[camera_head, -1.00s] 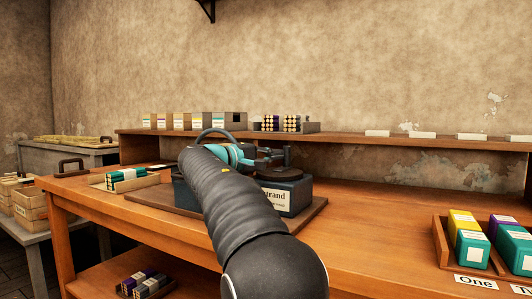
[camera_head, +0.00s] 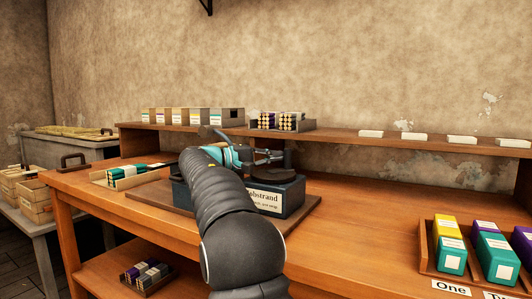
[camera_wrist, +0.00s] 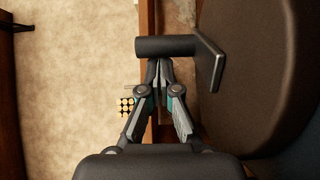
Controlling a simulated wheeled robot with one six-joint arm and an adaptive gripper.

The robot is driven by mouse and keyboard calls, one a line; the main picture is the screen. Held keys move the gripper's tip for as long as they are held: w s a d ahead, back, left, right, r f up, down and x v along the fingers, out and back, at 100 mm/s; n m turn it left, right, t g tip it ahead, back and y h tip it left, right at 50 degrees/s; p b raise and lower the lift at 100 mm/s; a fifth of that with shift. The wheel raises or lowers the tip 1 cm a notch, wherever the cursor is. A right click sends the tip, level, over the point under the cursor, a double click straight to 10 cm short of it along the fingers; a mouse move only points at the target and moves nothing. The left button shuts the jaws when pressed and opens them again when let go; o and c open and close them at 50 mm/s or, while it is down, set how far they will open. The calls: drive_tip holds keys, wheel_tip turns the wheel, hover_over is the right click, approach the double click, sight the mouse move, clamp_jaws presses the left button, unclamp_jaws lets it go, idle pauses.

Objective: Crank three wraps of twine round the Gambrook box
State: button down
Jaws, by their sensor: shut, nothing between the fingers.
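A twine machine with a dark teal base (camera_head: 290,198) stands on a wooden board on the bench; its label reads partly "obstrand". A dark round plate (camera_head: 274,183) is on its top, and my arm covers its left side. In the wrist view my gripper (camera_wrist: 160,70) is shut and empty, its fingertips close against a dark cylindrical crank grip (camera_wrist: 165,46) on a flat crank arm (camera_wrist: 209,60). I cannot tell whether they touch. A large dark rounded body (camera_wrist: 245,90) fills the right. No box in view can be read as Gambrook.
A tray (camera_head: 112,185) of green boxes lies left of the machine. Coloured boxes stand in a tray (camera_head: 425,250) at right by a "One" card (camera_head: 452,287). A shelf (camera_head: 340,137) behind holds small bins and rolls. The bench front between is clear.

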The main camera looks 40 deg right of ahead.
drive_tip(key=shift+s+d, duration=0.25)
drive_tip(key=shift+s, duration=0.15)
idle(1.6)
drive_tip(key=shift+n+t, duration=0.5)
drive_tip(key=shift+t, duration=0.3)
drive_tip(key=a+b, duration=0.1)
drive_tip(key=a, duration=0.2)
drive_tip(key=w+a+b, duration=0.1)
drive_tip(key=a+b, duration=0.1)
drive_tip(key=a, duration=0.1)
drive_tip(key=w+a+f+b, duration=0.1)
drive_tip(key=a, duration=0.3)
drive_tip(key=shift+a+f+b, duration=0.1)
drive_tip(key=shift+b, duration=0.25)
drive_tip(key=shift+s+d+t+b, duration=0.2)
drive_tip(key=shift+d+t+b, duration=0.1)
drive_tip(key=shift+b, duration=0.4)
drive_tip(key=shift+s+d+r+n+t+b, duration=0.2)
drive_tip(key=shift+s+r+n+t+b, duration=0.15)
drive_tip(key=shift+b, duration=0.25)
drive_tip(key=shift+d+r, duration=0.15)
drive_tip(key=shift+d, duration=0.05)
drive_tip(key=d, duration=0.6)
drive_tip(key=s+d, duration=0.1)
drive_tip(key=d, duration=0.2)
drive_tip(key=shift+d+r, duration=0.1)
drive_tip(key=shift+d, duration=0.2)
